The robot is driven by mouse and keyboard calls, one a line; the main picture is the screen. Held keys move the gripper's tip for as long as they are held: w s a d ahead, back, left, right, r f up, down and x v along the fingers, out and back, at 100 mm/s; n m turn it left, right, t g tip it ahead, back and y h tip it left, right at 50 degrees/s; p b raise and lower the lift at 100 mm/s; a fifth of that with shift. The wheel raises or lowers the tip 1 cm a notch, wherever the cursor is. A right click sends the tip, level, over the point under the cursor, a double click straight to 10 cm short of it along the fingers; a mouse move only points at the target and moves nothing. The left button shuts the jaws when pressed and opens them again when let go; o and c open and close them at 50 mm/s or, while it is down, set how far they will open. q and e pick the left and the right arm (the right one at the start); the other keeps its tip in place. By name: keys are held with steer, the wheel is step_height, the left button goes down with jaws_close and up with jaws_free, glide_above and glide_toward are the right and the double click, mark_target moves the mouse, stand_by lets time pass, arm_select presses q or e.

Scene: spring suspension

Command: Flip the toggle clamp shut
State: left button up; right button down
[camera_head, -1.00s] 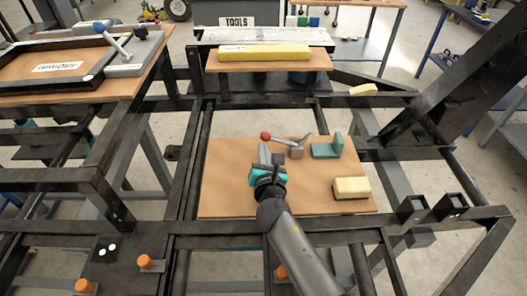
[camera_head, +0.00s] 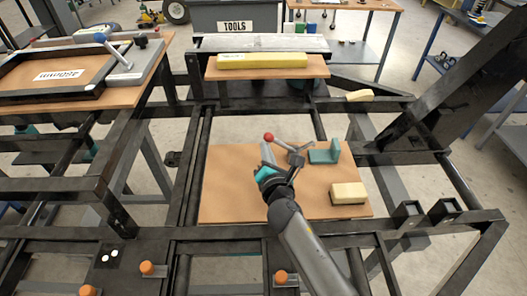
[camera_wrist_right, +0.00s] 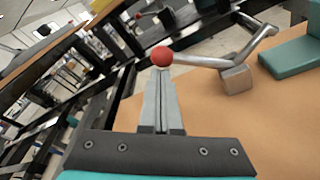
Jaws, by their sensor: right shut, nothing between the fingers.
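The toggle clamp has a red ball knob (camera_head: 268,137) on a slim metal lever and a small grey block (camera_head: 296,158) on the wooden board (camera_head: 230,195). A teal L-shaped bracket (camera_head: 326,155) stands just right of it. My right gripper (camera_head: 266,152) is shut and empty, its fingertips close to the knob on the near side. In the right wrist view the closed fingers (camera_wrist_right: 162,75) point at the red knob (camera_wrist_right: 162,57), which appears right at their tips; I cannot tell whether they touch. The lever runs right to the block (camera_wrist_right: 236,79). My left gripper is not in view.
A pale yellow block (camera_head: 348,193) lies at the board's right front. A long yellow bar (camera_head: 262,61) lies on the rear shelf. Dark frame beams surround the board. Orange knobs (camera_head: 147,268) stand along the front. The board's left side is clear.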

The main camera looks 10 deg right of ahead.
steer(key=d+r+m, duration=0.1)
steer(key=r+m, duration=0.1)
steer(key=shift+s+d+r+m+t+y+p, duration=0.1)
steer(key=shift+s+d+m+t+y+p, duration=0.05)
steer(key=shift+d+m+t+y+p, duration=0.2)
steer(key=shift+s+d+r+m+t+p, duration=0.15)
steer(key=shift+s+d+r+m+p, duration=0.1)
steer(key=shift+d+r+m, duration=0.45)
steer(key=shift+s+d+r+m+t+p, duration=0.1)
steer(key=shift+d+r+m+p, duration=0.2)
steer(key=shift+d+m, duration=0.55)
steer(key=shift+d+r, duration=0.1)
steer(key=shift+d, duration=0.15)
